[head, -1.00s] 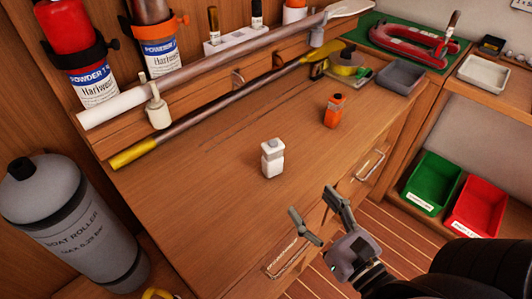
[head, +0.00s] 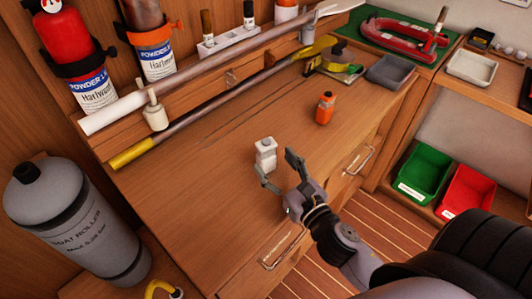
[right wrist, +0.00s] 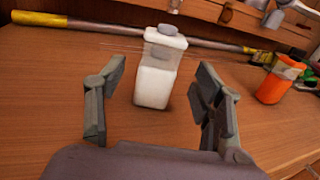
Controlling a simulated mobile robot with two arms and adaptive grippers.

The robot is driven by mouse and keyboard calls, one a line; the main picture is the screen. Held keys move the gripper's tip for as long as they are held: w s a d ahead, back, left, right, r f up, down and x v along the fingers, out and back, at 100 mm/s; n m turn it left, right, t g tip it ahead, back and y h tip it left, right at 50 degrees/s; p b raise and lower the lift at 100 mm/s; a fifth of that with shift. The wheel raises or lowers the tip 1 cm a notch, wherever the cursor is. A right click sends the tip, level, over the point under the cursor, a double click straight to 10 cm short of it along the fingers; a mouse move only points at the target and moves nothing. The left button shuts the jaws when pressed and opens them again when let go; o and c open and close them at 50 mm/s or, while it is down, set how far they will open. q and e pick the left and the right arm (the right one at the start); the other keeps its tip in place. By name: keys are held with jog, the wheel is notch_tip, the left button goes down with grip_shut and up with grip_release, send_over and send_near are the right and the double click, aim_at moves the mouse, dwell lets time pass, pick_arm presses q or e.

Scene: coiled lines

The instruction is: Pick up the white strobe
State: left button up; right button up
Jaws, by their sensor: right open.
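The white strobe (head: 265,153) stands upright on the wooden bench top. It has a white lower body and a clear-looking top with a grey cap. In the right wrist view the strobe (right wrist: 157,72) stands just beyond and between the two spread fingers. My right gripper (head: 276,166) is open at the near side of the strobe; in the right wrist view the gripper (right wrist: 158,95) has nothing held in it. I cannot tell whether a finger touches the strobe. My left gripper is not in view.
An orange device (head: 325,108) stands to the right on the bench (head: 205,180). The bench left of the strobe is clear.

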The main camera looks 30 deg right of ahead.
aim_at(269, 157)
jog(key=w+p, duration=0.1)
jog(key=w, duration=0.3)
jog(key=shift+w+a+r, duration=0.1)
jog(key=shift+w+a, duration=0.05)
jog(key=shift+w, duration=0.35)
jog(key=shift+s, duration=0.1)
jog(key=shift+c, duration=0.2)
jog(key=c, duration=1.3)
